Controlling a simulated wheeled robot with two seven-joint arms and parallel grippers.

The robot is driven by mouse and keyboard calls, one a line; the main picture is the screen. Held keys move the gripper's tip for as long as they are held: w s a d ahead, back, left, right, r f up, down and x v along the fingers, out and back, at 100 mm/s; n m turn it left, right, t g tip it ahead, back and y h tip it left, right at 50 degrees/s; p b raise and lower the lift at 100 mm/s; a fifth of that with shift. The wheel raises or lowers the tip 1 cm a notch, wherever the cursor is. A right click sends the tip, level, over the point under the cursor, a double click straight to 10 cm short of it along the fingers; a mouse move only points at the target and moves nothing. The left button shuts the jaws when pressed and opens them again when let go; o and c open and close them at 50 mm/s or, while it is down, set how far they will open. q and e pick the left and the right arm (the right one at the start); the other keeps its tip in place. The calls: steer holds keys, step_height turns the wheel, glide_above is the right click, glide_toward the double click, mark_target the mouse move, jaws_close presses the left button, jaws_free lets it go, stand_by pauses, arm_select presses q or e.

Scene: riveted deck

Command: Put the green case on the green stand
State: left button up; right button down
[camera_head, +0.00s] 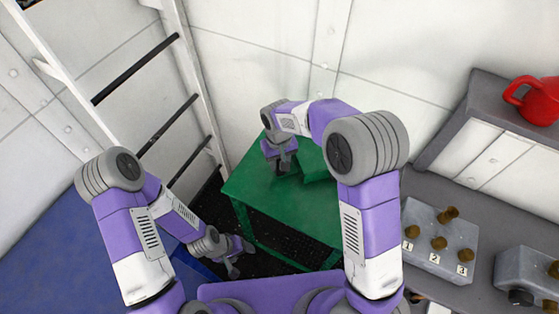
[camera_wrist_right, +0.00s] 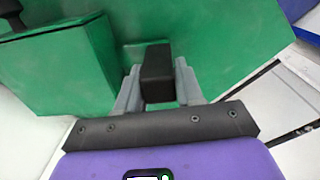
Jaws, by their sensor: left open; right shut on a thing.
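The green stand (camera_head: 250,190) is a table with a flat top and legs, against the white wall. The green case (camera_head: 318,167) is a box at the stand top, partly hidden behind my right arm. In the right wrist view the case (camera_wrist_right: 55,75) fills the left side and the green stand top (camera_wrist_right: 225,45) lies behind. My right gripper (camera_head: 284,166) is shut on a black block, which looks like the case's handle (camera_wrist_right: 157,72). Whether the case touches the stand is unclear. My left gripper (camera_head: 233,266) is open and empty, low in front of the stand.
A ladder (camera_head: 165,125) stands at the left against the wall. At the right, a grey counter holds a grey block with numbered brown knobs (camera_head: 438,242) and another grey box (camera_head: 525,275). A red kettle (camera_head: 540,100) sits on a shelf above. The floor at the left is blue.

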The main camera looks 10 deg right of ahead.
steer(key=shift+f, duration=0.1)
steer(key=c, duration=0.7)
jaws_free()
step_height(320, 180, up, 12)
steer(key=shift+a+r+p, duration=0.1)
steer(key=shift+r+p, duration=0.05)
steer(key=shift+p, duration=0.95)
